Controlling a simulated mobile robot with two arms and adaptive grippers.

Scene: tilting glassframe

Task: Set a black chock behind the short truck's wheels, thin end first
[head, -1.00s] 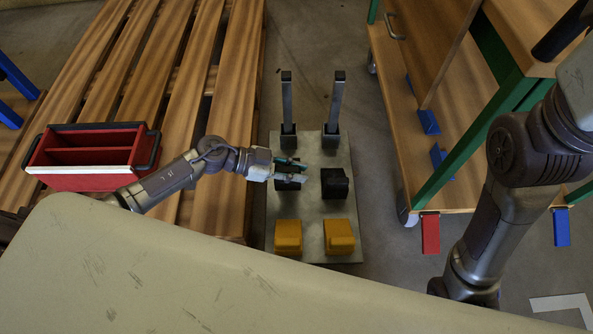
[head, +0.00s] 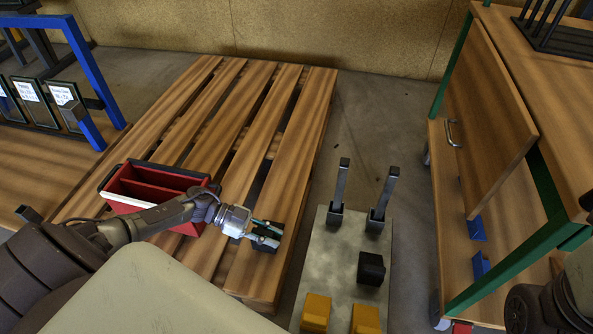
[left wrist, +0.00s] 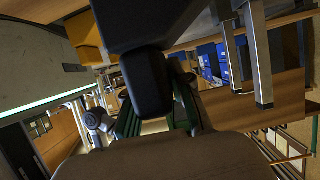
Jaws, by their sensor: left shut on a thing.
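My left gripper (head: 265,236) is shut on a black chock (head: 271,222), held up in front of the wooden pallet, left of the steel plate. The chock's thin end cannot be told at this size. In the left wrist view a dark block, apparently the held chock (left wrist: 140,18), fills the top middle. A second black chock (head: 371,267) stands on the steel plate (head: 332,262). A wooden truck (head: 500,140) with a green frame stands at right, a wheel (head: 441,320) at its near corner. I cannot tell whether it is the short truck. My right gripper is out of view.
Two yellow chocks (head: 315,312) sit on the plate's near end, and two upright metal posts (head: 341,185) at its far end. A red tray (head: 153,190) stands on the pallet (head: 290,150). Clear floor lies between plate and truck.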

